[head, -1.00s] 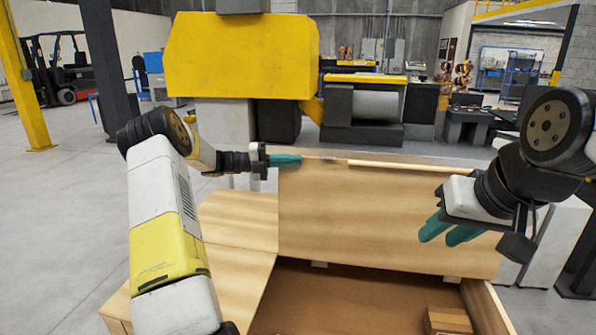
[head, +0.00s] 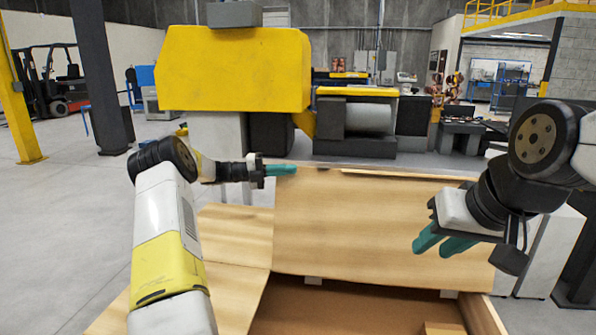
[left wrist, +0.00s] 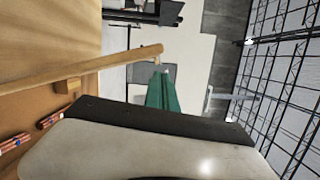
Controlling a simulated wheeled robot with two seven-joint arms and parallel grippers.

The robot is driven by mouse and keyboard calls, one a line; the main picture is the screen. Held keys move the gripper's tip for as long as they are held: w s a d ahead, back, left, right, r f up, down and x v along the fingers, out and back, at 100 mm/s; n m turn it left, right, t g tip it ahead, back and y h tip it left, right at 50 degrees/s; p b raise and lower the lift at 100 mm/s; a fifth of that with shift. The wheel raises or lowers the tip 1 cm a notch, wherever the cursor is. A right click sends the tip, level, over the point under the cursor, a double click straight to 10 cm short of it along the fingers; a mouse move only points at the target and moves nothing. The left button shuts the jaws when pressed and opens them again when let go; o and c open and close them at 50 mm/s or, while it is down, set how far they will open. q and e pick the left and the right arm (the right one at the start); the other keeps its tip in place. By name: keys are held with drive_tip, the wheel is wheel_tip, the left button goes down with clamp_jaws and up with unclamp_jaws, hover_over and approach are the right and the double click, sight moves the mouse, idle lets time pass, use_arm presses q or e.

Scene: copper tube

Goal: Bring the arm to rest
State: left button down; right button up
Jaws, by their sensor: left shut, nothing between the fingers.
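My left gripper (head: 281,170) has teal fingers pressed together and holds nothing. It points right, above or just at the top edge of the upright wooden crate panel (head: 385,230); I cannot tell whether it touches. In the left wrist view the shut fingers (left wrist: 162,92) stand beside the end of a wooden rail (left wrist: 95,71), seemingly apart from it. My right gripper (head: 442,243) hangs in front of the panel at the right, its two teal fingers apart and empty. My left arm is bent at the elbow in the left of the head view.
A lower wooden board (head: 225,245) adjoins the panel on the left. The crate's inside (head: 350,312) shows at the bottom. Small red-tipped pieces (left wrist: 50,118) lie at the left of the wrist view. A yellow machine (head: 235,70) stands behind.

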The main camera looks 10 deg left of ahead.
use_arm(q)
drive_tip(key=v, duration=0.7)
drive_tip(key=s+d+r+m+g+y, duration=0.2)
drive_tip(key=s+d+r+m+y, duration=0.2)
drive_tip(key=s+d+m, duration=0.35)
drive_tip(key=s+d+r+m+g+y, duration=0.1)
drive_tip(key=s+d+r+m+y, duration=0.4)
drive_tip(key=s+d+m, duration=0.3)
drive_tip(key=s+a+f+m+t+y, duration=0.1)
drive_tip(key=s+a+m+t+y, duration=0.1)
drive_tip(key=s+m, duration=0.9)
drive_tip(key=s+a+f+m+t+y, duration=0.1)
drive_tip(key=s+m+y, duration=0.3)
drive_tip(key=s+m, duration=0.7)
drive_tip(key=s+a+t, duration=0.1)
drive_tip(key=s, duration=0.2)
drive_tip(key=shift+f+t+y, duration=0.3)
drive_tip(key=shift+f+t, duration=0.05)
drive_tip(key=shift+t, duration=0.05)
